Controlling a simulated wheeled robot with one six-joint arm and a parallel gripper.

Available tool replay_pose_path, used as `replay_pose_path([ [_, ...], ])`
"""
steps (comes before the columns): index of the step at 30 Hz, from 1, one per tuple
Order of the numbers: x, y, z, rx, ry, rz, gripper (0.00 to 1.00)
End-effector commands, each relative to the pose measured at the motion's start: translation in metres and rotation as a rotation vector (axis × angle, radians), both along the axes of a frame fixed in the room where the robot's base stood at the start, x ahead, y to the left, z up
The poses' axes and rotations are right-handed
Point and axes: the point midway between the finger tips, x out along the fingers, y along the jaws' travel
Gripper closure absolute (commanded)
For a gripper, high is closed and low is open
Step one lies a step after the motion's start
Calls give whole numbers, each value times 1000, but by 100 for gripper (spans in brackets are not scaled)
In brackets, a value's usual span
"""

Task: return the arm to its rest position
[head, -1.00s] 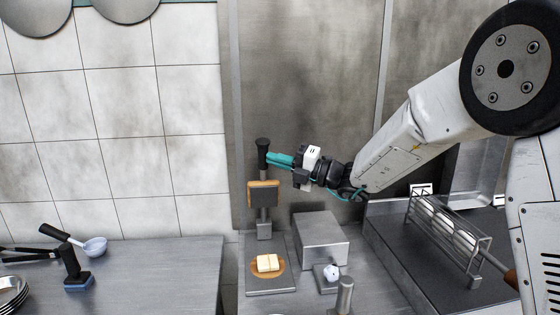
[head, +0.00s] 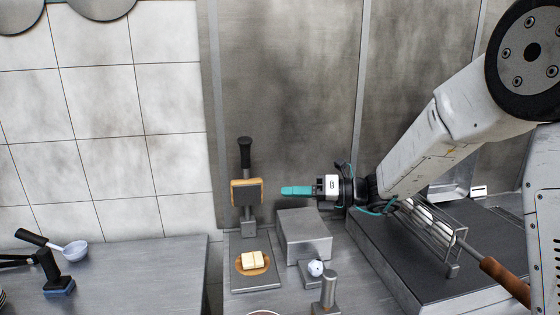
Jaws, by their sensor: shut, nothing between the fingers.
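My gripper (head: 297,190) has teal fingers that point left in the head view. They are shut and empty. The gripper hangs in the air in front of the grey wall panel, to the right of an upright press-like device with a black handle (head: 245,153) and a wood-edged plate (head: 247,192). A gap shows between the fingertips and that plate. My arm reaches in from the upper right.
A pale block (head: 253,260) lies on a round brown board below the plate. A steel box (head: 304,236) stands below my gripper. A ladle (head: 75,250) lies on the left counter.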

Motion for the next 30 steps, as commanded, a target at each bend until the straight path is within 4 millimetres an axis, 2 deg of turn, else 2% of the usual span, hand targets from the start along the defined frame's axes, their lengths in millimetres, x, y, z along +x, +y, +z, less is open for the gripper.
replay_pose_path([
  [4,-74,-8,-13,-246,-401,254,100],
  [7,-130,-28,-20,-394,-710,488,100],
  [12,-213,-80,-28,-569,-1184,929,100],
  [15,-251,-116,-31,-632,-1397,1188,100],
  [19,-290,-161,-31,-695,-1595,1508,100],
  [24,-327,-210,-24,-792,-1705,1832,100],
  [27,-341,-225,-18,-874,-1709,1905,100],
  [30,-349,-228,-11,-934,-1726,1911,100],
])
